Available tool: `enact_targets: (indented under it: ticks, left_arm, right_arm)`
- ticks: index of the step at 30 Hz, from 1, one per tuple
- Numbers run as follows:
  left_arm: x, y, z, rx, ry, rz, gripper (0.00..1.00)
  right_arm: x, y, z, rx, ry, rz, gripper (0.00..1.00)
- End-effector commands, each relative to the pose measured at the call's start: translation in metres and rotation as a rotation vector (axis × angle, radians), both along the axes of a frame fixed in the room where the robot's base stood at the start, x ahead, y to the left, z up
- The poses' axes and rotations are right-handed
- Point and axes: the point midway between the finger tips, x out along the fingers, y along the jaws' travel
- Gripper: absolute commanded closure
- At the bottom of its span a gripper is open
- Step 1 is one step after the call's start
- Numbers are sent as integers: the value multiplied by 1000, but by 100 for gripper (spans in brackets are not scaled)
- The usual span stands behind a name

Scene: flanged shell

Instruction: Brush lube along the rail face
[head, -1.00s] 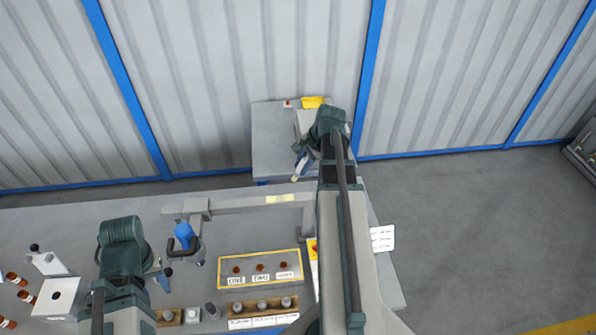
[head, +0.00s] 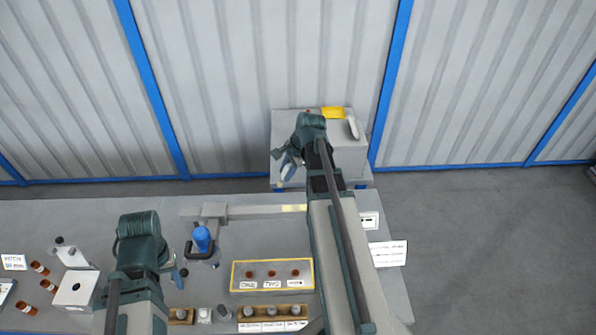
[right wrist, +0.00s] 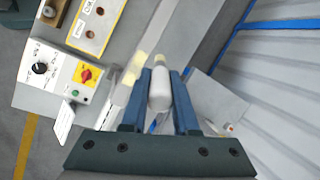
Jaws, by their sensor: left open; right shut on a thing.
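The rail looks to be the long grey bar (head: 250,210) across the back of the bench, with a pale yellow patch near its right end. My right gripper (head: 287,166) is behind and above that end, in front of the grey stand. In the right wrist view its blue fingers (right wrist: 160,82) are shut on a white, round-ended thing (right wrist: 159,90). My left gripper (head: 176,276) is open and empty over the bench, left of the yellow-framed panel. My right forearm hides the bar's right end in the head view.
A blue-topped clamp (head: 202,240) stands by the bar's left part. The grey stand (head: 345,155) bears a yellow piece (head: 333,113) and a white piece (head: 352,128). A control box (right wrist: 78,83) shows in the right wrist view.

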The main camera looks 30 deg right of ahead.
Motion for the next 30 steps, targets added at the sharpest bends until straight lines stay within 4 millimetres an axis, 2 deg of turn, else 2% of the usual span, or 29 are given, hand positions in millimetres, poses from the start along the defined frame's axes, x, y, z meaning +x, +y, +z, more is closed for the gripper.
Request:
enact_targets:
  ticks: [8, 20, 30]
  left_arm:
    - [0, 0, -11, 1, 0, -5, 50]
    - [1, 0, -49, 1, 0, -26, 50]
    - [1, 0, -50, 1, 0, -30, 50]
  right_arm:
    - [0, 0, -11, 0, 0, 0, 100]
    - [0, -1, -49, 0, 0, 0, 100]
    - [0, -1, -50, 0, 0, 0, 100]
